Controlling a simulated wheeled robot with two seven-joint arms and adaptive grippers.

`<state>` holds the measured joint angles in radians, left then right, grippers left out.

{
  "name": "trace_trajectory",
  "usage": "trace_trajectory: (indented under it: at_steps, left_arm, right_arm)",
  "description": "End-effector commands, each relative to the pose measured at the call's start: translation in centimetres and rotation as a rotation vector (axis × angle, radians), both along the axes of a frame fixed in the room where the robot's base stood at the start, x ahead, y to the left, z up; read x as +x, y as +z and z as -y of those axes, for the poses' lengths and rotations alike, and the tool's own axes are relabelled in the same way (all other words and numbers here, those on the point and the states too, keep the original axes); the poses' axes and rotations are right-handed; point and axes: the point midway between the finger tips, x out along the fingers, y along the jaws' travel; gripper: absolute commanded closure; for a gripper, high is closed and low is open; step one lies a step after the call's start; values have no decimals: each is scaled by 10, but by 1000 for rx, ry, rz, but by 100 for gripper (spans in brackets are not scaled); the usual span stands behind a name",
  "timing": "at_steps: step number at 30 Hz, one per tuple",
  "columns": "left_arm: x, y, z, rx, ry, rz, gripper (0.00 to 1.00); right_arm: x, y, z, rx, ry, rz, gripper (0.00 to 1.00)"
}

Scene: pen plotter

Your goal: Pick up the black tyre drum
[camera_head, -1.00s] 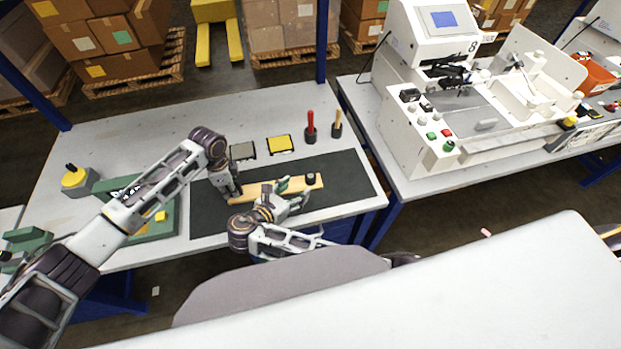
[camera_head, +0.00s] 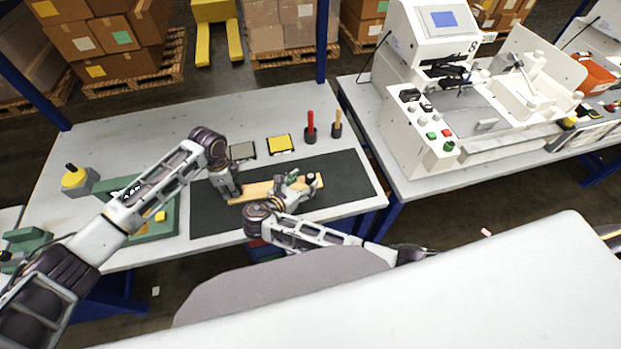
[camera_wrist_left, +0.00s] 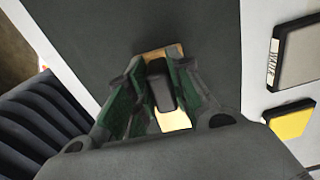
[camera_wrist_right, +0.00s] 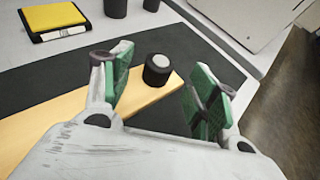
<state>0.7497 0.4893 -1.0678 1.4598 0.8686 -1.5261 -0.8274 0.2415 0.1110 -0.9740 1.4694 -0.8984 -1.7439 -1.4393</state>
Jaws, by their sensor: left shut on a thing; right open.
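The black tyre drum (camera_wrist_right: 158,70), a short dark cylinder with a pale round top, stands upright on the wooden board (camera_wrist_right: 60,125) near its end. My right gripper (camera_wrist_right: 156,78) is open. In its wrist view the drum appears between the two green-padded fingers, with visible gaps and no contact seen. In the head view my right gripper (camera_head: 296,184) is over the board's right part and largely hides the drum. My left gripper (camera_head: 234,194) is at the board's left end. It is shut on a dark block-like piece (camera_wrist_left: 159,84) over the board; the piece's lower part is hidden.
The board lies on a dark mat (camera_head: 350,180) on the grey table. Behind it are a grey pad (camera_head: 243,151), a yellow pad (camera_head: 280,144) and two upright handles in dark holders, one red (camera_head: 311,125). A green tray (camera_head: 160,222) is at left.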

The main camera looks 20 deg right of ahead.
Motion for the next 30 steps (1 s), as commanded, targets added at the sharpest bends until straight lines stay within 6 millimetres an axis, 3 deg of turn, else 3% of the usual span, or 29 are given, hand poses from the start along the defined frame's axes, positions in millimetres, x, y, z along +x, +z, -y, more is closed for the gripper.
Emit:
trace_trajectory:
  at_steps: [10,26,30]
  left_arm:
    - [0,0,0,1,0,0,100]
    - [0,0,0,0,0,0,100]
    - [0,0,0,0,0,0,100]
  right_arm:
    - [22,-13,25,-2,-1,0,41]
    - [24,-14,27,-2,-1,0,41]
    - [24,-14,27,-2,-1,0,57]
